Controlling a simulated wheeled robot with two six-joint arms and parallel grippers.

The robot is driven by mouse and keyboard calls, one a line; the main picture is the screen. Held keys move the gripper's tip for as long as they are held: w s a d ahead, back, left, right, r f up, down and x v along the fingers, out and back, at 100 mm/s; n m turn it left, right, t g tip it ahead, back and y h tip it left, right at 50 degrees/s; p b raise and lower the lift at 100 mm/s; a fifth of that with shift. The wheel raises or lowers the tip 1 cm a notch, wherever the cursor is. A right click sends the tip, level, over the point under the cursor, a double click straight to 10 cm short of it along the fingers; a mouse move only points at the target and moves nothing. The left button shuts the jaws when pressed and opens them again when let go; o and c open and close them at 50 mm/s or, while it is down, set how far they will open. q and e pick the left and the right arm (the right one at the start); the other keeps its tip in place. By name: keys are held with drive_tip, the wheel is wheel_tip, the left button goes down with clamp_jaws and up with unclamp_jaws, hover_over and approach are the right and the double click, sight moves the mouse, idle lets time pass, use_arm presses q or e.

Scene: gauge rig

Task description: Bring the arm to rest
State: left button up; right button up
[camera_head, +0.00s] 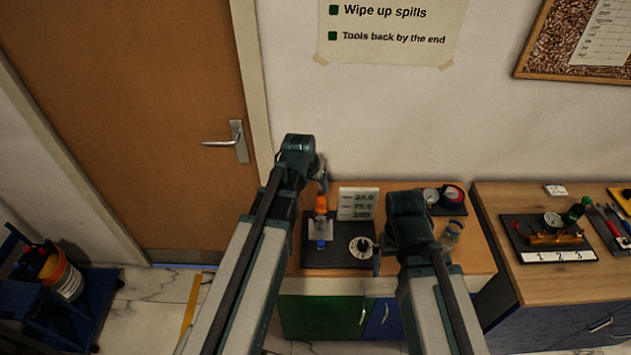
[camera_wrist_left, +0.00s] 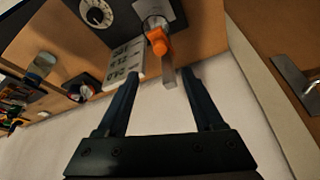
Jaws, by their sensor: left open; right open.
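My left arm reaches up from the bottom of the head view. Its gripper (camera_head: 322,180) is above the back of the workbench (camera_head: 480,257), near an orange-topped fitting (camera_head: 321,203). In the left wrist view my left gripper (camera_wrist_left: 162,88) has its two dark fingers spread, with nothing held between them. The orange fitting (camera_wrist_left: 157,40) and a grey bar below it show beyond the gap. My right gripper (camera_head: 377,262) is beside a white dial (camera_head: 361,247), low over the bench, largely hidden by its own wrist; it appears to hold nothing.
A black plate (camera_head: 338,260) carries the dial, the fitting and a blue knob (camera_head: 320,245). A number card (camera_head: 358,203) stands behind. A jar (camera_head: 452,232) and a gauge (camera_head: 430,196) are to the right. A door (camera_head: 130,110) and blue cart (camera_head: 75,315) are left.

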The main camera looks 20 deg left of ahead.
use_arm(q)
drive_tip(key=shift+f, duration=0.1)
drive_tip(key=b+x, duration=1.2)
drive_tip(key=x, duration=0.1)
drive_tip(key=shift+w+f+b, duration=0.25)
drive_tip(key=shift+b, duration=0.15)
drive_tip(key=shift+s+r, duration=0.1)
drive_tip(key=shift+r, duration=0.05)
drive_tip(key=shift+f, duration=0.3)
wheel_tip(320, 180, up, 9)
drive_tip(key=p, duration=0.9)
drive_tip(key=shift+r, duration=0.1)
wheel_tip(320, 180, up, 8)
drive_tip(key=p, duration=0.8)
hover_over(321, 200)
drive_tip(key=s, duration=0.4)
drive_tip(key=shift+w+a, duration=0.1)
drive_tip(key=shift+a, duration=0.1)
idle(0.5)
drive_tip(key=shift+f, duration=0.25)
